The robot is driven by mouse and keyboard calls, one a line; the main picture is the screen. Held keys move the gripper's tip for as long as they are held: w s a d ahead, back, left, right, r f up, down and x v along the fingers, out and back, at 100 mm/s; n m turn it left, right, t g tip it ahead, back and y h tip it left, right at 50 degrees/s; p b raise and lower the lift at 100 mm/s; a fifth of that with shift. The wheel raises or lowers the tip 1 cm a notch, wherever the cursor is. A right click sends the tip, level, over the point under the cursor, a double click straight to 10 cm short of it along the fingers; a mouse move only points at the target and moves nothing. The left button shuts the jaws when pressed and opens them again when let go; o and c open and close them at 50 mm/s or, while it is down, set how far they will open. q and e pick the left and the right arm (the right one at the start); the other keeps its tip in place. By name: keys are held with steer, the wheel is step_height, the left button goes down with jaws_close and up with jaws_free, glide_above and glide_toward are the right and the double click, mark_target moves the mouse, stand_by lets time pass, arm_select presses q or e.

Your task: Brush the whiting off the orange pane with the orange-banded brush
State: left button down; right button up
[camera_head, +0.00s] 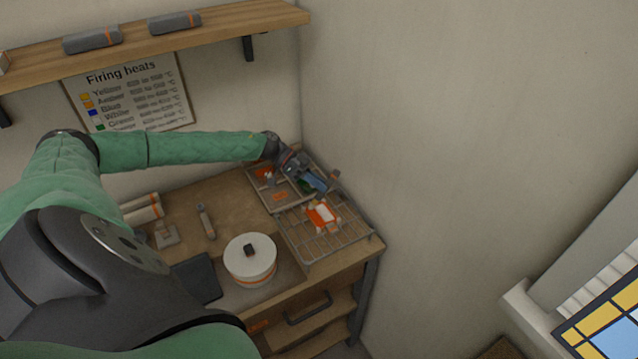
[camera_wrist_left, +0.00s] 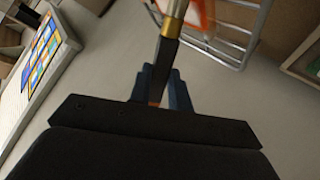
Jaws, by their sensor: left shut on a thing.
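The orange pane (camera_head: 312,219), with a white patch on its middle, lies on the wire rack (camera_head: 330,247) at the right end of the bench. In the left wrist view, part of an orange pane (camera_wrist_left: 203,14) shows at the top edge, beside the rack's bars (camera_wrist_left: 246,45). My left gripper (camera_head: 325,182) is above the back of the rack, close behind the pane. It is shut on a brush, whose dark handle (camera_wrist_left: 167,60) and gold ferrule (camera_wrist_left: 174,20) show in the left wrist view. My right gripper is not in view.
A tray (camera_head: 265,202) with coloured panes sits behind the rack, against the wall corner. A white round pot (camera_head: 243,268) stands left of the rack. A wooden-handled tool (camera_head: 206,222) and a dark slab (camera_head: 196,278) lie further left. A shelf (camera_head: 215,23) runs above.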

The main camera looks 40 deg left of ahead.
arm_select(q)
steer(key=shift+s+d, duration=0.35)
steer(key=shift+d, duration=0.6)
steer(key=shift+s+d, duration=0.4)
steer(key=shift+d, duration=0.5)
steer(key=shift+s+d, duration=0.35)
steer(key=shift+d, duration=0.6)
steer(key=shift+r, duration=0.1)
steer(key=shift+r, duration=0.15)
steer(key=shift+r, duration=0.4)
steer(key=w+a, duration=0.5)
steer(key=shift+s+d, duration=0.1)
steer(key=shift+f, duration=0.15)
steer(key=shift+f, duration=0.25)
